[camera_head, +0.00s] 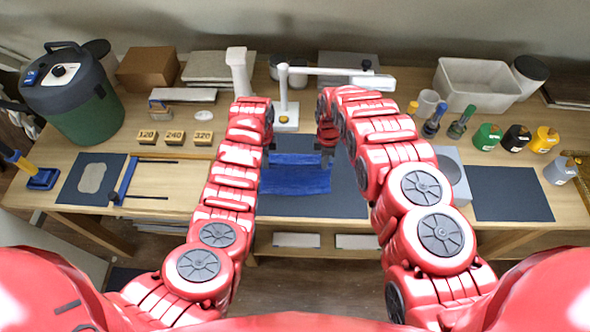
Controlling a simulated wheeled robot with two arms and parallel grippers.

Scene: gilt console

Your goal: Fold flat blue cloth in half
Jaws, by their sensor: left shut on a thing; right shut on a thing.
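The blue cloth (296,178) lies on a dark mat (330,205) in the middle of the wooden table, with some wrinkles on its surface. My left gripper (268,153) is shut on the cloth near its far left corner. My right gripper (327,158) is shut on the cloth near its far right corner. My arms hide part of both sides of the cloth, and the fingertips show only small and dark.
A white stand with a horizontal arm (288,105) rises just behind the mat. Wooden blocks with numbers (174,137) are at left. A grey box (452,170) stands right of my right arm. Several bottles (517,138) and a white bin (478,85) fill the right back.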

